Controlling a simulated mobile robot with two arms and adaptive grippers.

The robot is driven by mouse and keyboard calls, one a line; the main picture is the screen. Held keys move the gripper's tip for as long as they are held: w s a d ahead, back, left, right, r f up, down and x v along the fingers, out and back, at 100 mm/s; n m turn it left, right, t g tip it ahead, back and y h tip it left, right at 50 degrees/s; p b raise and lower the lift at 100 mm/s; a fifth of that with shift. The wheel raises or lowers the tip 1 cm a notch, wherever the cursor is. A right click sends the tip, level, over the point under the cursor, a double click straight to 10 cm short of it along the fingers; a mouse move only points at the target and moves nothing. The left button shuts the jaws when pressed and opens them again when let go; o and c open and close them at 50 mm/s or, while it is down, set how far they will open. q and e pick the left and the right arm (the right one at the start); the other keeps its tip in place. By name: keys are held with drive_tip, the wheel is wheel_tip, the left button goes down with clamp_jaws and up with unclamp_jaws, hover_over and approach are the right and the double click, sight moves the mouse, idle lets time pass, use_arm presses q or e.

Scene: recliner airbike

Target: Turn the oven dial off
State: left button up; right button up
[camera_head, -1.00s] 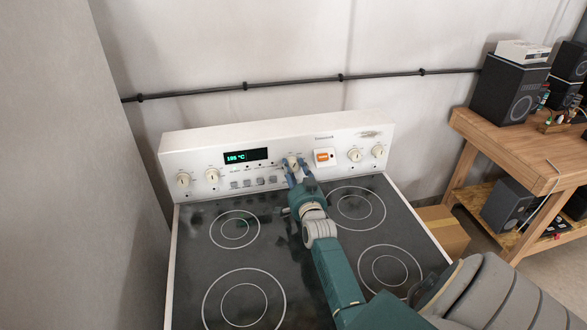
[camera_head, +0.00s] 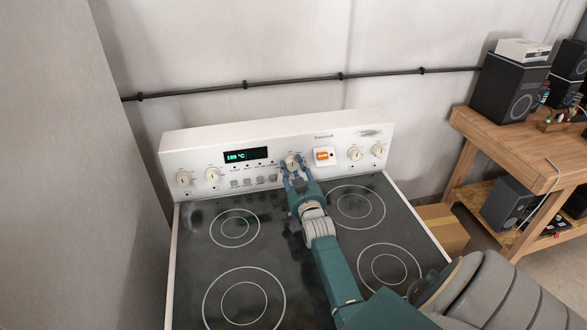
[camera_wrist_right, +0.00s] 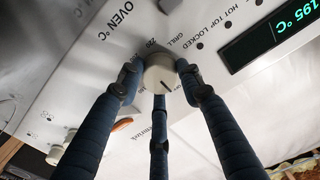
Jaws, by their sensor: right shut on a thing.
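The oven dial (camera_head: 291,161) is a cream round knob in the middle of the white control panel, beside the green display. In the right wrist view the dial (camera_wrist_right: 162,74) shows a dark pointer line, with "OVEN °C", numbers and "GRILL" printed around it. My right gripper (camera_head: 295,170) reaches across the cooktop to the panel. Its three blue-wrapped fingers are shut on the dial, with fingertips around its rim, as the right wrist view (camera_wrist_right: 162,82) shows. The dial's exact setting is hard to read. My left gripper is not in view.
The display (camera_head: 246,155) is lit and reads 195 °C in the wrist view. An orange switch (camera_head: 322,155) and other knobs (camera_head: 355,153) flank the dial. The black cooktop (camera_head: 270,228) is clear below my arm. A wooden workbench (camera_head: 520,150) with speakers stands at right.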

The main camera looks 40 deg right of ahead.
drive_tip(key=shift+d+r, duration=0.1)
drive_tip(key=shift+r, duration=0.35)
drive_tip(key=o, duration=1.1)
drive_tip(key=shift+f, duration=0.15)
drive_tip(key=shift+s+f, duration=0.1)
drive_tip(key=shift+s+a+f, duration=0.1)
drive_tip(key=shift+s+a, duration=0.2)
drive_tip(key=v, duration=1.1)
drive_tip(key=shift+s+r, duration=0.1)
drive_tip(key=shift+r, duration=0.15)
drive_tip(key=shift+f, duration=0.1)
